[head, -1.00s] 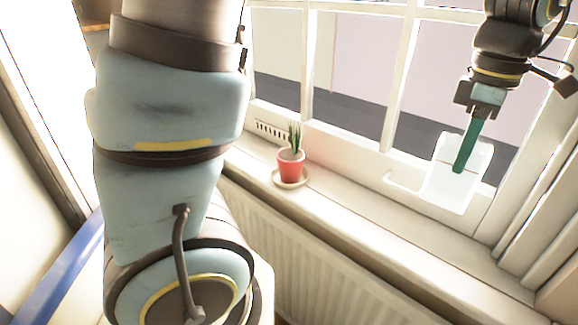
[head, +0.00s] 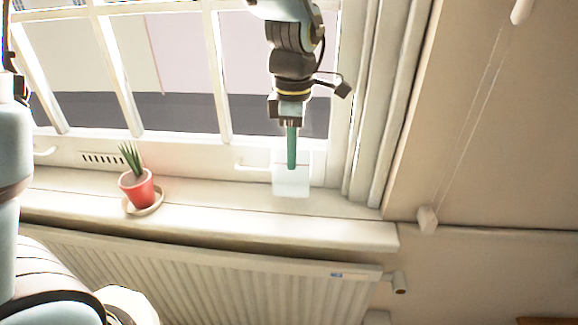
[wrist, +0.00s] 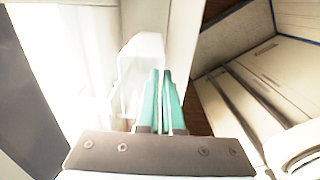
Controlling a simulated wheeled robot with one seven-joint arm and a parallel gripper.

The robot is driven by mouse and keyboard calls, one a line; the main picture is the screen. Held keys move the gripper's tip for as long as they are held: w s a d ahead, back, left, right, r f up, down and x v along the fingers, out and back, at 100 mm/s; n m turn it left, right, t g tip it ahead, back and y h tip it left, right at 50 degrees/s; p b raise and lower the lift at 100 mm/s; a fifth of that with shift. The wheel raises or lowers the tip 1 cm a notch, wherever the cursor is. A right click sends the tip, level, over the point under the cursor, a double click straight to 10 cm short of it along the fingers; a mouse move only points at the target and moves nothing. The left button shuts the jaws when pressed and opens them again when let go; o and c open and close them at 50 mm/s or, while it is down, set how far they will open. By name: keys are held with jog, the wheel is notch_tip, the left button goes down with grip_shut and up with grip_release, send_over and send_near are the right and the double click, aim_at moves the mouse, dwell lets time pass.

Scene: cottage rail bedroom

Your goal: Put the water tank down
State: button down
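The water tank (head: 291,184) is a pale, translucent box at the right end of the window sill, in front of the window frame. My gripper (head: 291,165) points down with its green fingers at the tank, seeming to pinch its wall. In the wrist view the tank (wrist: 141,62) shows just beyond and left of the fingertips (wrist: 163,72), which are close together with a narrow gap. The fingers cover part of the tank. I cannot tell whether its base touches the sill (head: 220,208).
A red potted plant (head: 138,188) on a saucer stands on the sill to the left, well apart from the tank. A window handle (head: 251,167) is just left of the tank. A radiator (head: 200,280) is below. The sill between plant and tank is clear.

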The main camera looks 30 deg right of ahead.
aim_at(292, 196)
jog(key=shift+f+p, duration=0.4)
jog(key=shift+f, duration=1.55)
jog(key=shift+f, duration=0.15)
jog(key=c, duration=1.1)
grip_release()
notch_tip(292, 196, up, 12)
jog(key=shift+r+b, duration=0.2)
jog(key=shift+b, duration=0.8)
